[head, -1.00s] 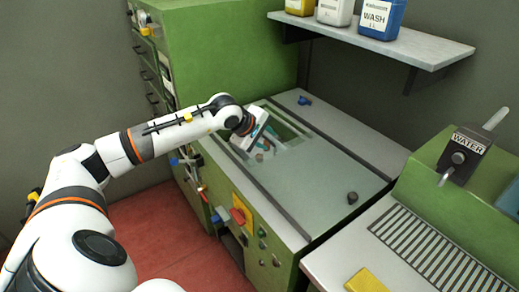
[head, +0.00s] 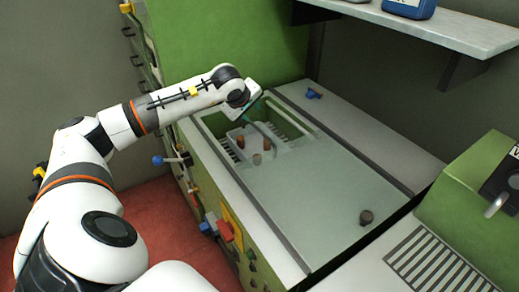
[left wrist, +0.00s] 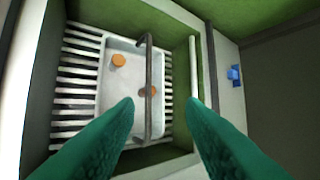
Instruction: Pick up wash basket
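The wash basket is a white tray (head: 283,143) with a dark bar handle over it, sitting in a slatted well of the green machine. In the left wrist view the basket (left wrist: 117,84) shows with its handle (left wrist: 149,75) and two orange-brown corks (left wrist: 118,60) inside. In the head view corks (head: 240,142) also show there. My left gripper (head: 252,110) is above the well. In the left wrist view its two green fingers (left wrist: 158,104) are apart, with the handle appearing between the tips and nothing gripped. My right gripper is out of view.
A translucent cover (head: 315,190) spans the nearer part of the machine top, with a dark round knob-like piece (head: 366,217) on it. A shelf (head: 440,37) with bottles overhangs the back right. A blue knob (head: 313,94) sits on the back ledge.

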